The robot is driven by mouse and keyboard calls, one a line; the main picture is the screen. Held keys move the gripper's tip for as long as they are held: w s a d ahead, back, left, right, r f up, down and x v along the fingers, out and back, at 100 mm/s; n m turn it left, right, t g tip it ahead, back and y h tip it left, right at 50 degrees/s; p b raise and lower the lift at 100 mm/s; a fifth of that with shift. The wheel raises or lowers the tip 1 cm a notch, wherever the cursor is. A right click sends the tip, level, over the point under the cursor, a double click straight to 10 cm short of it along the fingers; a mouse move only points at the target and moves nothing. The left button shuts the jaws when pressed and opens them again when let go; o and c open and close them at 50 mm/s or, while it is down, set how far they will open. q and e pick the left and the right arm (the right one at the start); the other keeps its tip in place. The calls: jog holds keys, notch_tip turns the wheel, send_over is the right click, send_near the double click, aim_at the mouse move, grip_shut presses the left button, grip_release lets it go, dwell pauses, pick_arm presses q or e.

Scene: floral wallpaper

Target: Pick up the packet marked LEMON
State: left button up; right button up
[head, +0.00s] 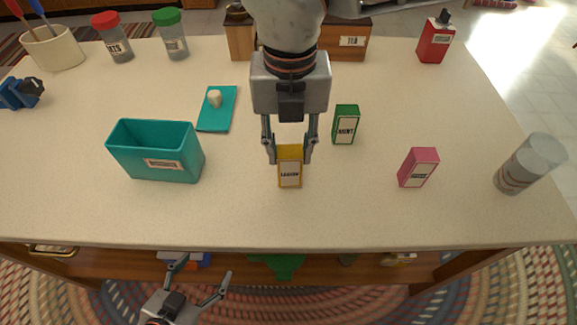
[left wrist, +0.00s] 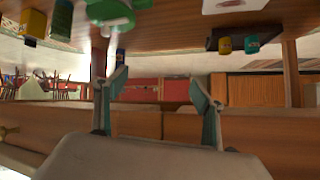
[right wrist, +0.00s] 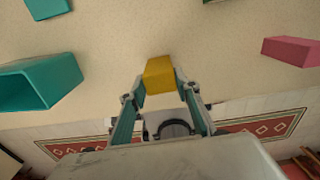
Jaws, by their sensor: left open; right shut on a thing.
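The yellow packet marked LEMON (head: 289,172) stands upright on the counter, near its front edge. My right gripper (head: 290,155) comes down from above and is shut on it, one finger on each side. In the right wrist view the yellow packet (right wrist: 159,75) sits between the fingertips (right wrist: 160,92). I cannot tell any gap between the packet and the counter. My left gripper (head: 205,278) is open and empty, low in front of the counter. Its spread fingers (left wrist: 160,85) also show in the left wrist view.
A green MINT packet (head: 345,125) stands right of the lemon packet, and a pink packet (head: 418,167) further right. A teal bin (head: 190,160) stands to the left. A glass jar (head: 528,165) is at the far right.

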jog(key=shift+r, duration=0.85)
notch_tip(320, 180, up, 2)
jog(key=shift+r+p, duration=0.15)
jog(key=shift+p, duration=0.65)
jog(key=shift+r+p, duration=0.8)
jog(key=shift+r, duration=0.65)
pick_arm(q)
jog(key=p, duration=0.1)
jog(key=s+a+r+p, duration=0.1)
jog(key=p, duration=0.1)
jog(key=shift+r+y, duration=0.25)
jog(key=shift+y, duration=0.05)
pick_arm(e)
notch_tip(320, 180, up, 5)
jog(key=shift+r, duration=0.2)
pick_arm(q)
jog(key=shift+s+f, duration=0.1)
pick_arm(e)
jog(key=shift+s, duration=0.1)
